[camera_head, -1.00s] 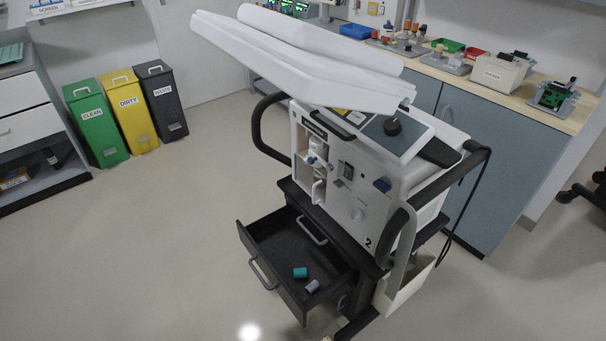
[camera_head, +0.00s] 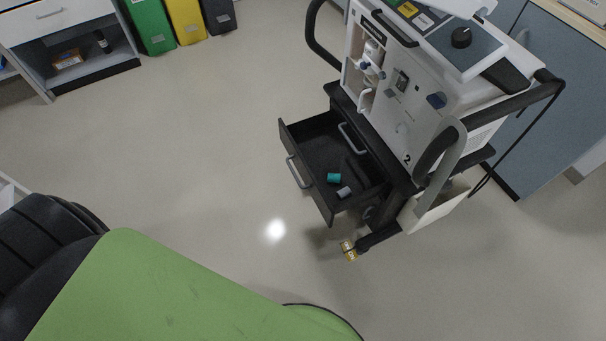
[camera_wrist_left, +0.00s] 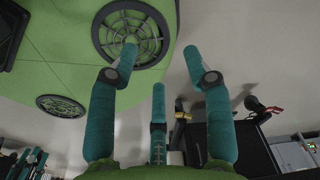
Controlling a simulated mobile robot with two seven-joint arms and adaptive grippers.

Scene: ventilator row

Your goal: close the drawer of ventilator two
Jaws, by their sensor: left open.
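Ventilator two (camera_head: 418,118), a white unit marked 2 on a black cart, stands right of centre in the head view. Its black drawer (camera_head: 312,190) is pulled out toward the left, with a grey handle (camera_head: 297,172) on its front. A teal cylinder (camera_head: 334,178) and a small grey cylinder (camera_head: 344,192) lie inside. My left gripper (camera_wrist_left: 160,62) shows only in the left wrist view, its teal fingers spread apart and empty. Dark equipment lies beyond it at right; I cannot tell whether this is the cart. My right gripper is not in view.
Clear floor lies in front of the drawer. A cart foot with a yellow end (camera_head: 349,250) sticks out below it. Green, yellow and dark bins (camera_head: 184,20) and an open shelf unit (camera_head: 80,55) stand at upper left. A blue-grey cabinet (camera_head: 560,110) stands at right.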

